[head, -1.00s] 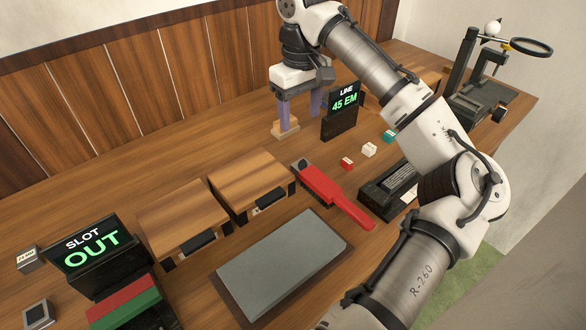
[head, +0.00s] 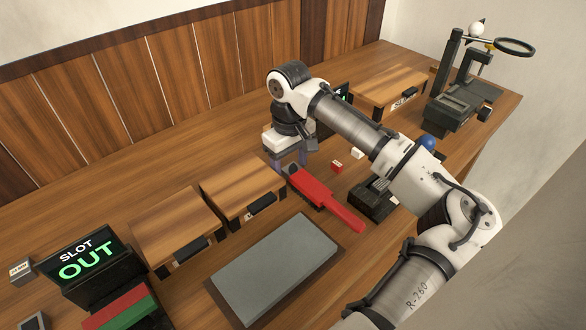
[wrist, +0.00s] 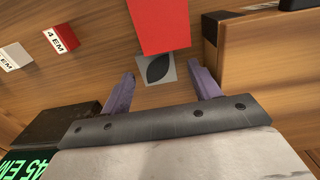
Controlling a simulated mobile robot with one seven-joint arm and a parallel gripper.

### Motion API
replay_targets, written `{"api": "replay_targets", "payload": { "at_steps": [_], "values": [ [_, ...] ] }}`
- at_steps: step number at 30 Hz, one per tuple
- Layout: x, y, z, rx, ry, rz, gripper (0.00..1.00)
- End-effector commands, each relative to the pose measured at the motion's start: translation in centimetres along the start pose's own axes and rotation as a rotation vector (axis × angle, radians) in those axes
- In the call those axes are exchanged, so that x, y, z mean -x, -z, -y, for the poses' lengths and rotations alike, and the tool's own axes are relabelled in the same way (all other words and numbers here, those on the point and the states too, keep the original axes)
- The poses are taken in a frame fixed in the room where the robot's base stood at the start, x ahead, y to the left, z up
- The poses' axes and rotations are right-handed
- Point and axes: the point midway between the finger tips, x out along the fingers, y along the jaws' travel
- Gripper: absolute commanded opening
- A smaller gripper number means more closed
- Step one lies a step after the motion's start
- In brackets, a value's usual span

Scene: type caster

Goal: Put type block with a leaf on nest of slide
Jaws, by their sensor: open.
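The type block with a leaf (wrist: 156,70) is grey with a dark leaf on its face. In the wrist view it lies between the fingertips, close to the end of a red brush-like tool (wrist: 158,25). My gripper (wrist: 160,70) is open, its two purple fingers on either side of the block; I cannot tell whether they touch it. In the head view my gripper (head: 288,165) is low over the table at that tool's far end. A dark device (head: 371,201), partly behind my arm, may be the slide; its nest cannot be made out.
A wooden box (head: 243,183) stands close to the gripper, and another (head: 172,222) is left of it. The red tool (head: 325,198) lies beside a grey slab (head: 275,268). A red 4 EM block (wrist: 58,38) and a white block (wrist: 14,57) are nearby.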

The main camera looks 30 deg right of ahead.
Motion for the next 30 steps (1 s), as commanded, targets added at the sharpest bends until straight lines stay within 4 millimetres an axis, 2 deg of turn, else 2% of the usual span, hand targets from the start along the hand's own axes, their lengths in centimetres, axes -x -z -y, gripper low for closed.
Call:
{"api": "replay_targets", "payload": {
  "at_steps": [5, 18, 26, 30],
  "values": [
    [0.0, 0.0, 0.0, 0.000, 0.000, 0.000, 0.60],
    [0.1, 0.0, 0.0, 0.000, 0.000, 0.000, 0.04],
    [0.3, 0.0, 0.0, 0.000, 0.000, -0.001, 0.04],
    [1.2, 0.1, 0.0, 0.000, -0.001, -0.002, 0.04]
  ]
}}
